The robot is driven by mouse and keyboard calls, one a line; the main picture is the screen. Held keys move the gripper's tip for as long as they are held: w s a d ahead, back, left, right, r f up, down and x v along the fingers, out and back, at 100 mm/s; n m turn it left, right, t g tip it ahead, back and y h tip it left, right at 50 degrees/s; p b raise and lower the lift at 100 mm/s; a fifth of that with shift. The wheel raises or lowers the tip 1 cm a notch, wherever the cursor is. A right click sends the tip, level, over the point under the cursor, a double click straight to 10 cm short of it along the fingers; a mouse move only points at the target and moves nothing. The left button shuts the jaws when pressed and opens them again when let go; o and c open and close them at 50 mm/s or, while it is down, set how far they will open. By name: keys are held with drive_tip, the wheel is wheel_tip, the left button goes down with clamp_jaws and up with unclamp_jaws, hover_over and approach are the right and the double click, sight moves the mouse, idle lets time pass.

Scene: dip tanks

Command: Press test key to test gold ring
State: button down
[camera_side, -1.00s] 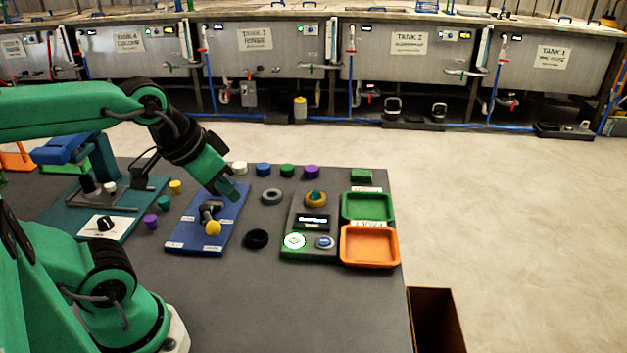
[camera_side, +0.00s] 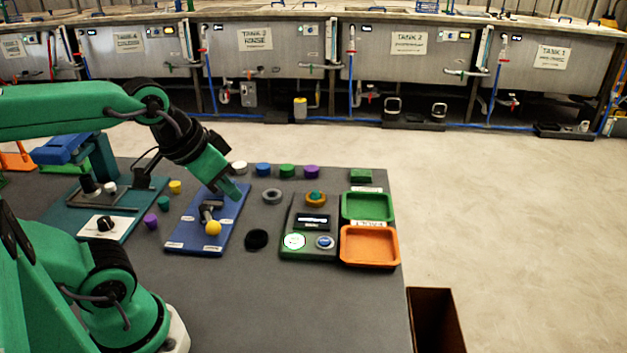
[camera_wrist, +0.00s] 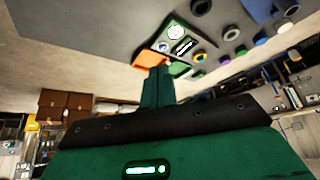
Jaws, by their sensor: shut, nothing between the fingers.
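The gold ring (camera_side: 316,200) sits at the back of the dark green tester board (camera_side: 290,222), around a teal post or core; it also shows in the wrist view (camera_wrist: 199,57). In front of it is a black display (camera_side: 312,221) with small unreadable text. Below the display are a white round face with a green rim (camera_side: 294,241) and a blue round button (camera_side: 325,242); I cannot tell which is the test key. My gripper (camera_side: 234,191) is shut and empty, held in the air left of the tester, above the back of the blue board. Its fingers (camera_wrist: 158,74) point toward the trays in the wrist view.
A green tray (camera_side: 344,208) and an orange tray (camera_side: 343,251) stand right of the tester. A grey ring (camera_side: 272,196) and a black ring (camera_side: 256,239) lie between the blue board (camera_side: 190,241) and the tester. Several coloured caps line the back edge. The table's front is clear.

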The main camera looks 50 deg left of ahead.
drive_tip(key=w+f+n, duration=0.4)
drive_tip(key=w, duration=0.7)
drive_tip(key=n+t, duration=0.2)
drive_tip(key=n, duration=0.2)
hover_over(323, 242)
wheel_tip(323, 242, down, 7)
drive_tip(key=shift+f, duration=0.2)
drive_tip(key=shift+f, duration=0.1)
drive_tip(key=shift+f, duration=4.3)
drive_tip(key=shift+f, duration=0.8)
drive_tip(key=shift+r, duration=0.8)
